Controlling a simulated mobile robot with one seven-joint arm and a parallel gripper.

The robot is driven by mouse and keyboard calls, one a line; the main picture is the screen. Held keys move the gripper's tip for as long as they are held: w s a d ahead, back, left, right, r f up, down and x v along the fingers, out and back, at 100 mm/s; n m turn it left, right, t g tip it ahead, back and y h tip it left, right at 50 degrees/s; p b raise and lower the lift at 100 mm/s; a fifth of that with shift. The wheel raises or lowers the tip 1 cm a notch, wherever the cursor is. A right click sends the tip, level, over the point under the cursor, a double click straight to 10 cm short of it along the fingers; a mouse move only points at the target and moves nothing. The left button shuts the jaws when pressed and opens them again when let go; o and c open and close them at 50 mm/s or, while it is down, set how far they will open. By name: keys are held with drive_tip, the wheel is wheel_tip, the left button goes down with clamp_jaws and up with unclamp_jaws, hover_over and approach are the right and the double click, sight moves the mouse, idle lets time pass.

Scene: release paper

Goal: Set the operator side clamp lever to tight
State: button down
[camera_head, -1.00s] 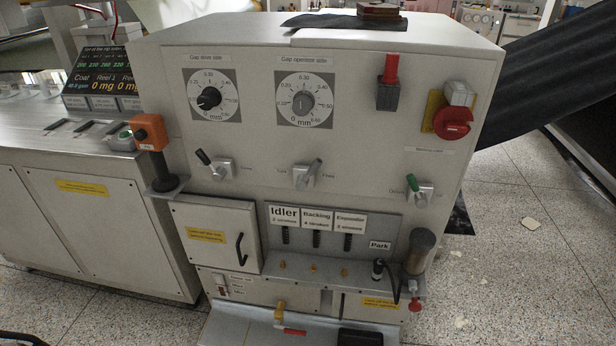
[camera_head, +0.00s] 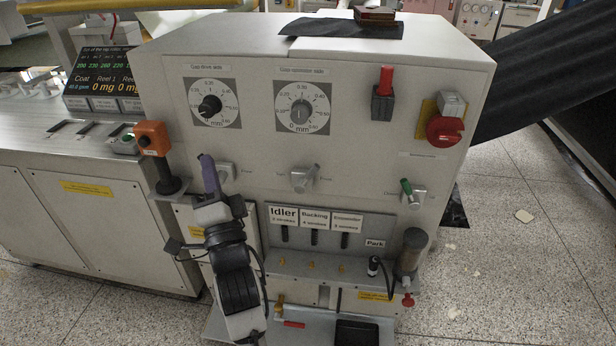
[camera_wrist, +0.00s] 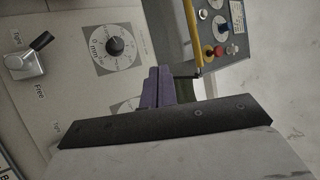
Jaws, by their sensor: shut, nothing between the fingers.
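The operator side clamp lever (camera_head: 303,179) is on the cabinet front, below the right-hand gap dial. Its grey handle tilts up to the right, towards the Free label. It does not show in the wrist view, where only part of a label beside it appears at the lower left. My gripper (camera_head: 207,160), with purple fingers, is shut and empty. It is in front of the cabinet, left of this lever, and hides the drive side lever's handle in the head view. The gripper's fingers also show in the wrist view (camera_wrist: 156,88). No contact with the operator side lever shows.
The drive side lever (camera_wrist: 24,64), with a black handle, is close by. A green-handled lever (camera_head: 410,192) is to the right. The operator side dial (camera_head: 302,107) is above. An orange box on a post (camera_head: 153,138) stands at the left. The lower shelf has pegs and a dark cylinder.

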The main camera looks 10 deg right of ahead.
drive_tip(key=w+d+f+m+g+h+p, duration=0.1)
drive_tip(key=w+d+f+m+g+h, duration=0.1)
drive_tip(key=d+f+m+h, duration=0.7)
drive_tip(key=m+g+h+p, duration=0.1)
drive_tip(key=m+g, duration=0.3)
drive_tip(key=m, duration=0.1)
approach(308, 177)
drive_tip(key=s+d+f, duration=0.2)
drive_tip(key=s+d, duration=0.3)
drive_tip(key=d, duration=0.1)
drive_tip(key=shift+a+f, duration=0.1)
drive_tip(key=shift+a, duration=0.15)
drive_tip(key=w+r+p, duration=0.2)
drive_tip(key=w+p, duration=0.3)
drive_tip(key=w, duration=0.6)
drive_tip(key=shift+w, duration=0.25)
